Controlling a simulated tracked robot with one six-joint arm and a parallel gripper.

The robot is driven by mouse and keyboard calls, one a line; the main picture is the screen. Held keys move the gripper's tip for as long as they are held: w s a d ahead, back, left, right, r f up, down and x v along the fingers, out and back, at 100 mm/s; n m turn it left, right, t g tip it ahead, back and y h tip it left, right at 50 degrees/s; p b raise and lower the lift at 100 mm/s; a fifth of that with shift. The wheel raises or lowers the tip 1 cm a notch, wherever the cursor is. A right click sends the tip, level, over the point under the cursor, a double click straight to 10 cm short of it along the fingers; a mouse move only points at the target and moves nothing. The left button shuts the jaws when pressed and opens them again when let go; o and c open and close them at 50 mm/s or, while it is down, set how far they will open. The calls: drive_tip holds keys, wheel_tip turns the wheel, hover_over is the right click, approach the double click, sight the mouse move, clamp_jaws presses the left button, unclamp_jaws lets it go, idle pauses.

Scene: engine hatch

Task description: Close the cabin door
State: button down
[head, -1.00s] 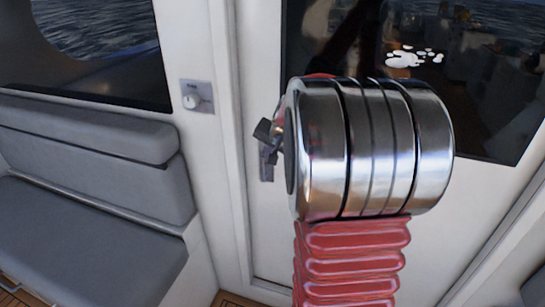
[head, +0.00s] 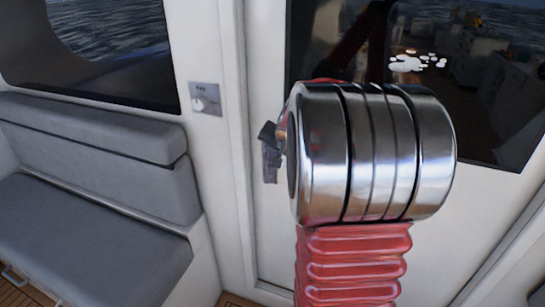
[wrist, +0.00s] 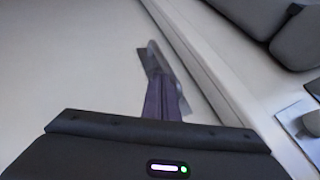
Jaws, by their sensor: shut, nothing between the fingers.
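The cabin door (head: 275,225) is a white panel with a large dark window. It stands upright in front of me, its left edge close along the white frame; I cannot tell whether it is fully shut. In the wrist view my gripper (wrist: 165,98) is shut and empty, pointing at the white door surface (wrist: 70,60). A grey handle-like piece (wrist: 153,58) shows just beyond the fingertips; touching or apart is unclear. My arm hides the middle of the door.
A grey cushioned bench (head: 85,240) stands to the left. A wall switch panel with a round knob (head: 205,99) sits between the side window (head: 110,50) and the door frame (head: 232,160). Wooden floor shows in small patches at the bottom.

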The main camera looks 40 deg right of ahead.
drive_tip(key=s+d+f+v, duration=0.1)
drive_tip(key=s+v, duration=0.1)
drive_tip(key=v, duration=0.9)
drive_tip(key=shift+d, duration=0.15)
drive_tip(key=shift+s, duration=0.1)
drive_tip(key=s+a+f+n+g+y, duration=0.1)
drive_tip(key=s+a+f+n+g, duration=0.1)
drive_tip(key=s+a+f, duration=0.4)
drive_tip(key=s+a+n, duration=0.2)
drive_tip(key=a+n, duration=0.1)
drive_tip(key=a, duration=0.6)
drive_tip(key=s+a+r+n+y, duration=0.1)
drive_tip(key=s+a+n, duration=0.2)
drive_tip(key=a, duration=0.6)
drive_tip(key=s+a+r+n, duration=0.1)
drive_tip(key=s+a+n, duration=0.2)
drive_tip(key=a, duration=0.6)
drive_tip(key=shift+s+a+n+t+y, duration=0.2)
drive_tip(key=shift+a+n+t+y, duration=0.15)
drive_tip(key=shift+n, duration=0.65)
drive_tip(key=c, duration=2.5)
unclamp_jaws()
